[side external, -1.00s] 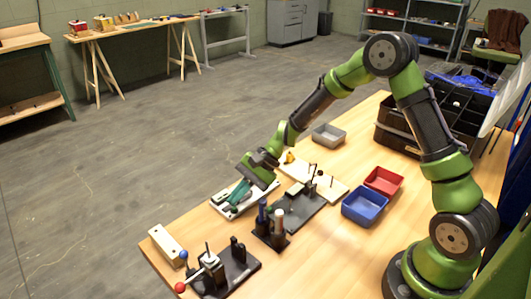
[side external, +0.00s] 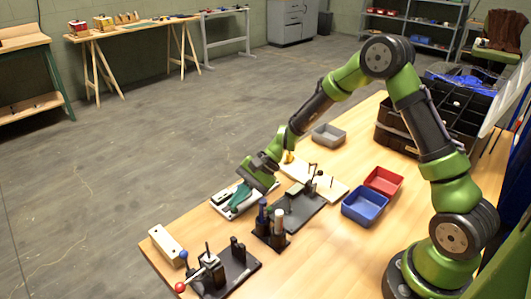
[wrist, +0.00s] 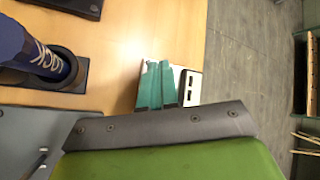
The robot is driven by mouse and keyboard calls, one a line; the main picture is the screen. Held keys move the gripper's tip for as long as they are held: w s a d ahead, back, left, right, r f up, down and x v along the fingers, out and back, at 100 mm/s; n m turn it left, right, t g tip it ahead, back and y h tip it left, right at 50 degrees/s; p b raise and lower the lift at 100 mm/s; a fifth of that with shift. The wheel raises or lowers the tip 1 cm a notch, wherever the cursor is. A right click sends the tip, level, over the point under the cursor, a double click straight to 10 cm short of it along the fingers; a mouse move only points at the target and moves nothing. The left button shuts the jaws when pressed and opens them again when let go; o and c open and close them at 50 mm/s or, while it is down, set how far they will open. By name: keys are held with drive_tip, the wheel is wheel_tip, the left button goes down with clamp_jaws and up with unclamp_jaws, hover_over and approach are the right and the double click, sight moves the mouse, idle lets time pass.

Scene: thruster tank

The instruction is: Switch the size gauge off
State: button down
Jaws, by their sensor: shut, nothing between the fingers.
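The pale plate (side external: 229,213) lies near the far edge of the table, with a small white unit with dark slots on it, which I take for the size gauge (side external: 221,196). In the wrist view the unit (wrist: 191,88) shows its dark slots just right of my fingers. My gripper (side external: 238,205) points down over the plate with its teal fingers together and nothing between them; it also shows in the wrist view (wrist: 154,66). The fingers cover part of the plate. I cannot tell whether the fingertips touch it, nor the switch's position.
A black holder with upright tools (side external: 271,236) stands close by. A toggle clamp fixture (side external: 225,275) and a wooden block (side external: 166,244) are at the front. Blue (side external: 364,206), red (side external: 384,181) and grey (side external: 329,135) bins stand farther right and back.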

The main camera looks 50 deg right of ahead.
idle(0.3)
drive_tip(key=shift+r, duration=0.6)
drive_tip(key=shift+r, duration=3)
drive_tip(key=s+d+r+n+t+h, duration=0.2)
drive_tip(key=s+r, duration=0.5)
drive_tip(key=s, duration=0.4)
drive_tip(key=s+d+r+n+t+h, duration=0.2)
drive_tip(key=s+d+r+n+h, duration=0.2)
drive_tip(key=s, duration=0.7)
wheel_tip(320, 180, up, 4)
drive_tip(key=d+n, duration=0.1)
drive_tip(key=n, duration=0.1)
drive_tip(key=shift+f+n+h, duration=0.2)
drive_tip(key=shift+n+h, duration=0.1)
drive_tip(key=shift+h, duration=0.1)
